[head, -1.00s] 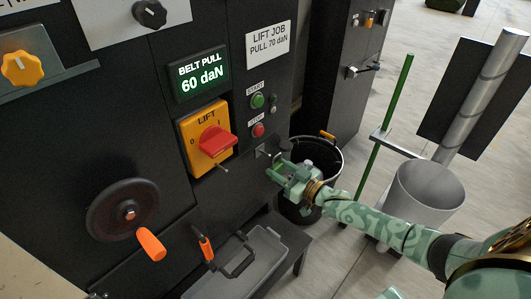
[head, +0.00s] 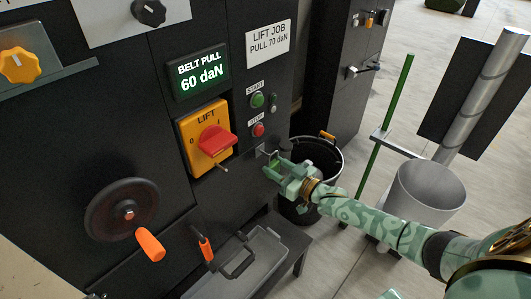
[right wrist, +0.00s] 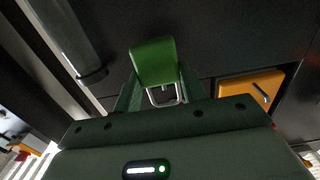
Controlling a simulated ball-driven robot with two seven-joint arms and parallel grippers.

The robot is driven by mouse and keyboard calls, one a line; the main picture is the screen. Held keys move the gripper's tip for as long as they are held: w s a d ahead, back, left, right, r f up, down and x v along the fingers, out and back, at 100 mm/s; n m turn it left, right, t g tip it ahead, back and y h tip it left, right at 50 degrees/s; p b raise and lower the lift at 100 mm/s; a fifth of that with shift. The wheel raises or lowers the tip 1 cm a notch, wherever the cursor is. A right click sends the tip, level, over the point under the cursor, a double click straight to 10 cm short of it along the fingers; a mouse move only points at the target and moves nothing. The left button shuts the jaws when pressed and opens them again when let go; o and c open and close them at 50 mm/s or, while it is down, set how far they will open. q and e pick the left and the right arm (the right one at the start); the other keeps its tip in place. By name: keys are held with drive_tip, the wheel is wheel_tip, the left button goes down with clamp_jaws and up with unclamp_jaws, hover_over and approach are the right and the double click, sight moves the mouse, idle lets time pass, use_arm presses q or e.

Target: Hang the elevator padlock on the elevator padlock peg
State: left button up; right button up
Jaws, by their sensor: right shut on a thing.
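My right gripper (head: 279,172) is shut on the green padlock (right wrist: 153,62), whose metal shackle (right wrist: 165,96) shows between the fingers in the right wrist view. In the head view the padlock is small and partly hidden by the gripper, close to the black cabinet face. A small plate with a thin pin, which looks like the padlock peg (head: 265,151), is on the cabinet just above and left of the gripper. I cannot tell whether the padlock touches it. My left gripper is not in view.
A black bucket (head: 330,165) stands behind the gripper. A grey tray (head: 270,252) is below. A white bin (head: 425,190) stands right.

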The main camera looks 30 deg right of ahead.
sight(276, 170)
drive_tip(key=shift+w+a, duration=0.1)
drive_tip(key=shift+w, duration=0.1)
drive_tip(key=shift+w+a+f+b, duration=0.1)
drive_tip(key=shift+w+a+b, duration=0.1)
drive_tip(key=shift+w+b, duration=0.3)
drive_tip(key=shift+w+f, duration=0.15)
drive_tip(key=shift+w, duration=0.1)
idle(0.4)
drive_tip(key=shift+w+a+f+b, duration=0.15)
drive_tip(key=shift+w+b, duration=0.15)
drive_tip(key=shift+w+a+f, duration=0.1)
drive_tip(key=shift+w+f, duration=0.05)
idle(0.6)
drive_tip(key=shift+f, duration=0.15)
idle(0.5)
drive_tip(key=o, duration=1.1)
